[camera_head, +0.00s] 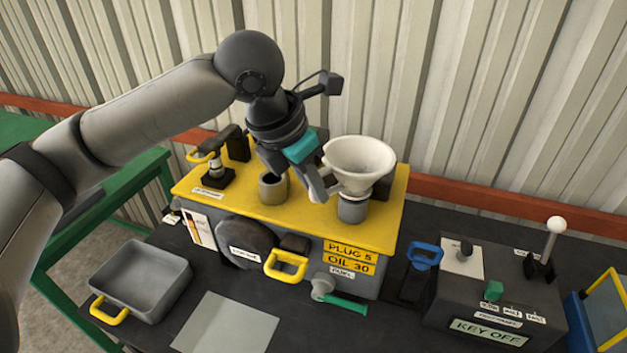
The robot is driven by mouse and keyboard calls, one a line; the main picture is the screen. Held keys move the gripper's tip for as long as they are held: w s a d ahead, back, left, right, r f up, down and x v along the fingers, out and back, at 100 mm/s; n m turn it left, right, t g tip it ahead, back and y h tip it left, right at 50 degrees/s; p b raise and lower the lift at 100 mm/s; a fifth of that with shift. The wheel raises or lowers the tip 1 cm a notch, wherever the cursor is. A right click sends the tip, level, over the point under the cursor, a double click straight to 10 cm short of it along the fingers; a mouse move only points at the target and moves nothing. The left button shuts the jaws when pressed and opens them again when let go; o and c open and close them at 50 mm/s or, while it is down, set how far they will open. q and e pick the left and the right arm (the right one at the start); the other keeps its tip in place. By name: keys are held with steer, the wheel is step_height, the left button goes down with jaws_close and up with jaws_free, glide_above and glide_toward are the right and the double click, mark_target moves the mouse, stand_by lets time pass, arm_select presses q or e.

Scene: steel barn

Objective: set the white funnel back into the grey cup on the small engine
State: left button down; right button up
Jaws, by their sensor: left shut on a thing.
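The white funnel (360,158) is upright, wide mouth up, at the right part of the small engine's yellow top (230,203). My left gripper (325,190) is shut on the funnel at its left side, low near the handle or neck. The grey cup (352,210) stands on the yellow top right under the funnel. The funnel's lower end meets the cup's rim in the picture; I cannot tell whether the spout is inside it. The spout is hidden. My right gripper is not in view.
A second grey cup (272,190) stands open left of the gripper. A plug with a yellow handle (205,157) is at the engine's back left. A grey pan (140,278) lies at front left. A control box (490,300) stands right. The corrugated wall (500,100) is close behind.

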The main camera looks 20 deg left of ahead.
arm_select(q)
steer(key=shift+f, duration=0.6)
steer(key=c, duration=0.8)
jaws_free()
steer(key=v, duration=1.5)
steer(key=shift+r+p, duration=0.15)
steer(key=shift+p, duration=0.2)
step_height(320, 180, up, 5)
steer(key=p, duration=0.6)
